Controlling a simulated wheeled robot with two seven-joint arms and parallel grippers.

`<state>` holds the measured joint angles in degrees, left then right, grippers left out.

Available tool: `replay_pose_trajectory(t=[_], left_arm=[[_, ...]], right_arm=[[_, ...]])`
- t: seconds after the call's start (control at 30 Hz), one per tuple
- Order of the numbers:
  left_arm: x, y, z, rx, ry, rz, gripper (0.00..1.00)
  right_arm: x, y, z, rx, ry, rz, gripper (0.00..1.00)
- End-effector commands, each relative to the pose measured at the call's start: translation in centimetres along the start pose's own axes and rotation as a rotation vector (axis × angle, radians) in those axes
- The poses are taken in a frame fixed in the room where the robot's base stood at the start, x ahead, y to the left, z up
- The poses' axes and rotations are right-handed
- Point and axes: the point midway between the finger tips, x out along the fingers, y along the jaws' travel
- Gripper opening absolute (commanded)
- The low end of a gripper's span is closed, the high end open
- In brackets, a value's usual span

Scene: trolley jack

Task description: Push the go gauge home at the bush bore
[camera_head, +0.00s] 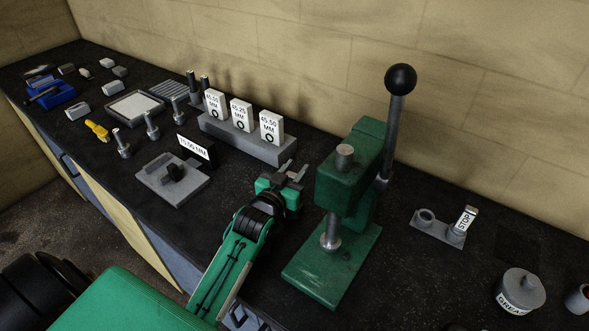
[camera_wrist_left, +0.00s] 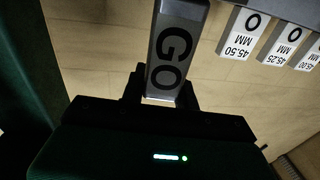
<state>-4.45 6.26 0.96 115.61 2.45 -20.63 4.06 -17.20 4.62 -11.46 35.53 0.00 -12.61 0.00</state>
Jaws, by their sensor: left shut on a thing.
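My left gripper (camera_head: 284,184) is over the bench, left of the green press and in front of the grey gauge stand. In the left wrist view my left gripper (camera_wrist_left: 162,96) is shut on the go gauge (camera_wrist_left: 174,48), a grey bar marked GO that runs out of the top of the picture. In the head view I cannot make out the gauge's far end. A grey plate (camera_head: 158,188) with a dark block and a "MM" sign (camera_head: 193,147) lies to the left. I cannot pick out the bush bore for certain. My right gripper is not in view.
The green press (camera_head: 345,185) with a tall black-knobbed lever (camera_head: 400,80) stands close right of my gripper. The grey stand (camera_head: 248,140) holds three labelled blocks. A small holder (camera_head: 437,229) carries a STOP-marked piece (camera_head: 465,217). A grease tin (camera_head: 521,290) stands far right.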

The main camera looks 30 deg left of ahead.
Motion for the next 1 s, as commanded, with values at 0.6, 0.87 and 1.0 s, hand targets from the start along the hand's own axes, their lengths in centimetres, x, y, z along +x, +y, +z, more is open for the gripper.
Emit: replay_pose_trajectory(t=[0.6,0.87,1.0], left_arm=[[0.0,0.0,1.6,0.000,0.001,0.000,0.03],[0.0,0.0,2.2,0.000,0.001,0.000,0.03],[0.0,0.0,2.0,0.000,0.000,0.000,0.03]], right_arm=[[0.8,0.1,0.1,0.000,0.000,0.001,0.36],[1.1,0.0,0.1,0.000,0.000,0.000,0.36],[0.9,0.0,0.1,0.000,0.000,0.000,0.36]])
